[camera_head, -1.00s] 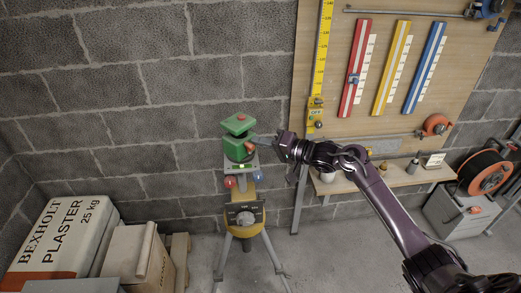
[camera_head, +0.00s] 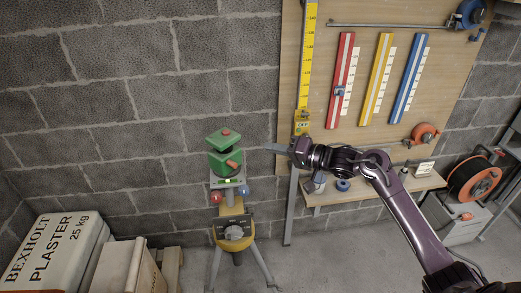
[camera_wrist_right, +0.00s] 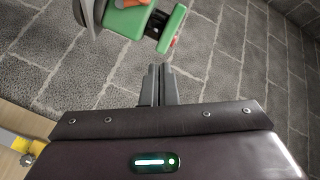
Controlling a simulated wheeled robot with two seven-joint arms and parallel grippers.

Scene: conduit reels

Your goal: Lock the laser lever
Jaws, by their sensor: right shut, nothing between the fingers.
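The green laser (camera_head: 224,161) stands on a yellow-headed tripod (camera_head: 232,229) in front of the block wall. Its orange-red lever (camera_head: 233,166) is on the side facing right and looks tilted. A red knob (camera_head: 226,133) tops the laser. My right gripper (camera_head: 268,147) is to the right of the laser, apart from it, fingers pointing left. In the right wrist view the fingers (camera_wrist_right: 161,72) are together and empty. The laser (camera_wrist_right: 172,27) and its orange lever (camera_wrist_right: 127,3) show at the top there, the lever partly cut off. My left gripper is out of view.
A wooden pegboard (camera_head: 365,130) with coloured rails and a shelf (camera_head: 375,191) is at the right. Red and blue knobs (camera_head: 244,190) flank the laser's mount. Floor right of the tripod is clear.

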